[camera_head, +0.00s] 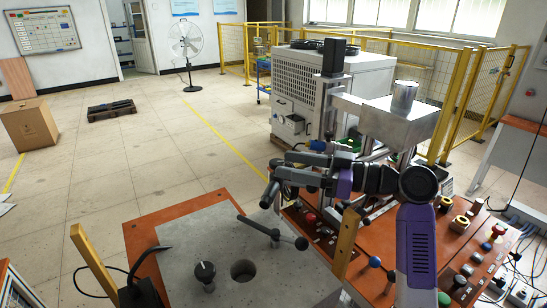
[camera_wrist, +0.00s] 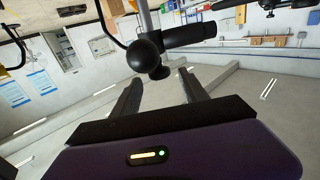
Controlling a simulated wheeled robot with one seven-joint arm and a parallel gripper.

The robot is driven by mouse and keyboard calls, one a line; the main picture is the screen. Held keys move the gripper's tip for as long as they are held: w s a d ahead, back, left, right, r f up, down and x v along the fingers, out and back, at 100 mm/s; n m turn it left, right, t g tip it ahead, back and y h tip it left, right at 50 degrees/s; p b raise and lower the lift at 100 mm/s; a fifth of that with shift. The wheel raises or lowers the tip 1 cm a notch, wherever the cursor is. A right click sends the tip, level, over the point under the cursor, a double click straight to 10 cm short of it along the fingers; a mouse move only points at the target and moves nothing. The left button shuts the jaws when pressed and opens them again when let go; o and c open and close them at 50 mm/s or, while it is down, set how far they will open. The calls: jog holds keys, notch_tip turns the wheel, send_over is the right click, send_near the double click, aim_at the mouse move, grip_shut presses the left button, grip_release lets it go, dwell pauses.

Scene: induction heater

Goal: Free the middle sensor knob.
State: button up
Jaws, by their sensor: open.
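In the wrist view, a round black ball-shaped joint (camera_wrist: 146,52) sits on a grey post, with a black handle (camera_wrist: 190,35) reaching to the right and a small black knob (camera_wrist: 159,72) below it. I cannot tell for sure that this is the middle sensor knob. My gripper (camera_wrist: 160,78) is open, and the small knob shows at the gap between its fingertips. Contact cannot be judged. In the head view my gripper (camera_head: 284,174) is over the orange bench, where dark parts overlap it and the knob cannot be made out apart from them.
A white machine (camera_head: 350,82) stands behind my arm. Coloured buttons cover the orange panel (camera_head: 425,240) at right. Floor at left is mostly clear.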

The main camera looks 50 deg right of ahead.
aim_at(277, 161)
jog(key=shift+p+x, duration=0.45)
jog(key=shift+x, duration=1.5)
grip_shut()
